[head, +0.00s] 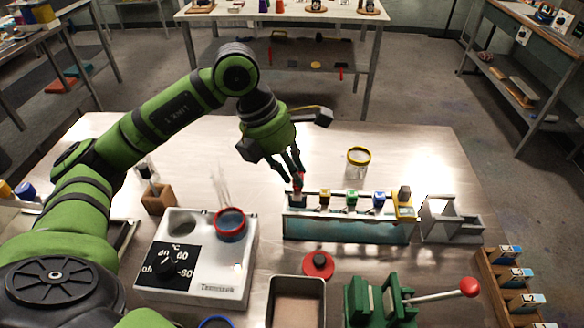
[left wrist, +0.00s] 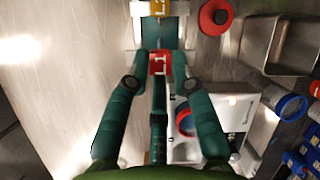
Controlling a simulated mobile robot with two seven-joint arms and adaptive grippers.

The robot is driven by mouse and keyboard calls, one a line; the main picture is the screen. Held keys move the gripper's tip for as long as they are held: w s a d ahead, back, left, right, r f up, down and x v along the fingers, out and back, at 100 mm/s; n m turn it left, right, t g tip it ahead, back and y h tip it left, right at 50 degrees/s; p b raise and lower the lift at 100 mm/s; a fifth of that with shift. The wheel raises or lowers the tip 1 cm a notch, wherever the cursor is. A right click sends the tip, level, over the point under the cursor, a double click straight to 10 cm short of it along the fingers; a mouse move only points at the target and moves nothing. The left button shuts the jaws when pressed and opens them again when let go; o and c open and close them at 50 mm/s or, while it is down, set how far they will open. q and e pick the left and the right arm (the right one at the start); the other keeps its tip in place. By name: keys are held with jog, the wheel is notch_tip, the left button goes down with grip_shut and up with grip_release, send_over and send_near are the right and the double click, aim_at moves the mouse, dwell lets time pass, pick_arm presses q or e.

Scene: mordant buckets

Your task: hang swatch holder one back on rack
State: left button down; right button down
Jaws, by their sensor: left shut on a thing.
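My left gripper (head: 297,176) reaches down to the left end of a long rack (head: 345,229) with a teal, see-through front. It is shut on the red swatch holder (head: 298,183), which also shows red with a white mark in the left wrist view (left wrist: 158,62), between the green fingers (left wrist: 161,82). The red holder is at the left end of the rack's top; whether it rests on the rail, I cannot tell. My right gripper is not in view.
A white heater box (head: 203,284) with a red-rimmed pot (head: 230,226) stands left. A grey frame (head: 453,220) stands right of the rack. A metal tray (head: 296,302), red lid (head: 318,264) and green press (head: 385,300) are in front. A yellow-rimmed jar (head: 358,161) stands behind.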

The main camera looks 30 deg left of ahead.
pick_arm(q)
jog(key=shift+f+b, duration=1.75)
jog(key=shift+f, duration=0.4)
jog(key=c, duration=1)
grip_release()
jog(key=v, duration=1.2)
